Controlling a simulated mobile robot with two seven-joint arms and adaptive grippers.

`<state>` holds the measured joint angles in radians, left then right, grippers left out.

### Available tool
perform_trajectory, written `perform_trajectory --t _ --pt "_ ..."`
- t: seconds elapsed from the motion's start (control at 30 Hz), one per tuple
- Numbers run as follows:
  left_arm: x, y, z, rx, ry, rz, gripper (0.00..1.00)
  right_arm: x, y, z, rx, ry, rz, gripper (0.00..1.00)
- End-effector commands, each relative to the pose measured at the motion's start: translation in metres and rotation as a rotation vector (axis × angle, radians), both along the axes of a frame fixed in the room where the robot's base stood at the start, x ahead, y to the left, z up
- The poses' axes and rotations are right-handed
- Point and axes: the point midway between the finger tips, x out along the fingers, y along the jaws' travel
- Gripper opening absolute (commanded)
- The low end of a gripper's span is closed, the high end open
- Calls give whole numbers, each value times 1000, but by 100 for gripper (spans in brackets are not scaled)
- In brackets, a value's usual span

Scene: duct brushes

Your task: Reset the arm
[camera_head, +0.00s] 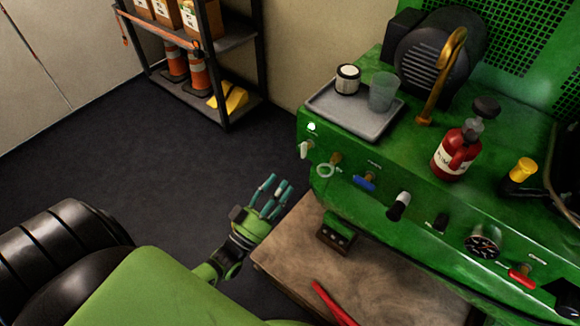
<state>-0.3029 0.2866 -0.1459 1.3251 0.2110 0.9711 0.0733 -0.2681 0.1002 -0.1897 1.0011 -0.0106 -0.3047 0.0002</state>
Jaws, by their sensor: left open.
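My left gripper (272,190) shows near the middle of the head view, with slim teal fingers on a green and black wrist. Its fingers are spread and point up and slightly right. It is open, with nothing between its fingers. It hangs over the dark floor, just left of the wooden board and apart from the green machine (330,185). My left arm comes in from the lower left. My right gripper is outside the view.
A wooden board (300,255) lies below the machine, with a red bar (330,302) on it. The machine carries a grey tray (350,125), a clear cup (383,92), a red bottle (455,155) and several knobs. A shelf (205,95) stands behind. Dark floor (130,160) is free.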

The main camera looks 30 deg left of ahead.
Motion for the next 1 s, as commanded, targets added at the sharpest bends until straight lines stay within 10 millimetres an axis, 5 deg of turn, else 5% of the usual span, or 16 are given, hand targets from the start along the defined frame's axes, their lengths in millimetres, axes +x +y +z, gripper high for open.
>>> perform_trajectory --t 0.2,0.77,0.87,1.0 --pt "-15 2 -6 0 0 0 45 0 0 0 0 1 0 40" --pt "-15 2 -8 2 5 0 45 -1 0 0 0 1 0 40" --pt "-12 -1 -23 11 64 3 45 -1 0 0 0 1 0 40" --pt "-7 -12 -82 52 295 9 45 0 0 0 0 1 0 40"
